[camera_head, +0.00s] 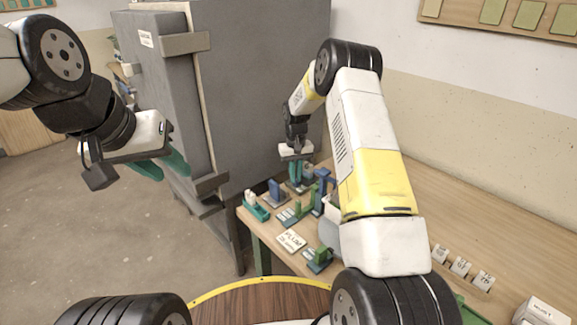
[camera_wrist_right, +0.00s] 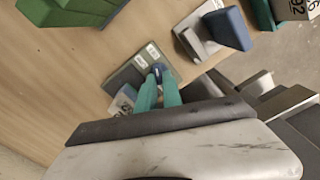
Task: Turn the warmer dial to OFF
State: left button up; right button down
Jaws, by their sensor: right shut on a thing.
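The dial (camera_wrist_right: 158,69) shows in the right wrist view as a small dark blue knob. It sits on a grey-green base plate (camera_wrist_right: 127,75) with small white labels whose words are too small to read. My right gripper (camera_wrist_right: 160,84) has its teal fingertips shut on the knob from above. In the head view my right gripper (camera_head: 296,178) reaches down at the far end of the bench, and the knob is hidden by its fingers. My left gripper (camera_head: 170,170) is open and empty, in the air at the left, away from the bench.
A big grey cabinet (camera_head: 265,80) stands just behind the bench end. Close around my right gripper are a blue-and-grey fixture (camera_head: 276,190), a green tray (camera_head: 257,208) and green-and-blue stands (camera_head: 317,203). A lettered card (camera_head: 291,240) lies nearer.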

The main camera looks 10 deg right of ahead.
jog(key=shift+w, duration=0.1)
dwell(0.3)
jog(key=c, duration=1.5)
grip_release()
jog(key=shift+r, duration=3.9)
